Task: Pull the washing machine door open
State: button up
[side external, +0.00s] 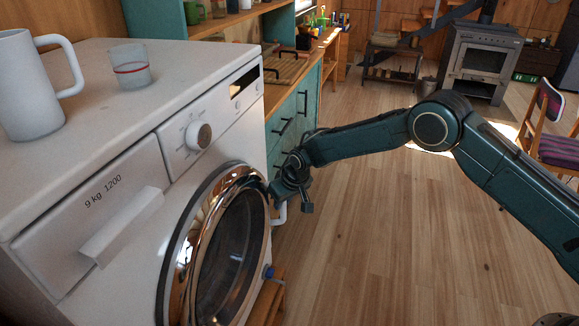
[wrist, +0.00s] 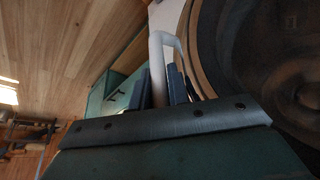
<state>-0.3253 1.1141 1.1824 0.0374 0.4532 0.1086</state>
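The white washing machine (side external: 75,180) stands at the left in the side view. Its round door (side external: 232,255) has a chrome rim and dark glass, and it also shows at the right of the wrist view (wrist: 275,70). I cannot tell whether it stands slightly ajar. The white door handle (side external: 279,215) is at the door's right edge, partly hidden by my gripper (side external: 290,196). In the wrist view the handle (wrist: 158,62) runs between the two fingers of my gripper (wrist: 161,88), which appear closed against both its sides.
A white mug (side external: 28,85) and a glass (side external: 129,68) stand on the machine top. A teal cabinet (side external: 290,125) stands close behind my gripper. A small wooden stool (side external: 268,300) is below the door.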

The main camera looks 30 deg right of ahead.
grip_shut()
jog(key=shift+s+d, duration=0.1)
jog(key=s+d+m+h, duration=0.1)
jog(key=s+d+m, duration=0.25)
jog(key=s, duration=0.65)
jog(key=s+d+m+h, duration=0.15)
jog(key=s+d, duration=0.35)
jog(key=s, duration=0.5)
jog(key=s+a+m+h, duration=0.1)
jog(key=s+m, duration=0.4)
jog(key=s, duration=1.3)
jog(key=shift+s+a+g, duration=0.15)
jog(key=shift+a+g, duration=0.05)
jog(key=shift+g, duration=0.1)
jog(key=o, duration=0.5)
grip_release()
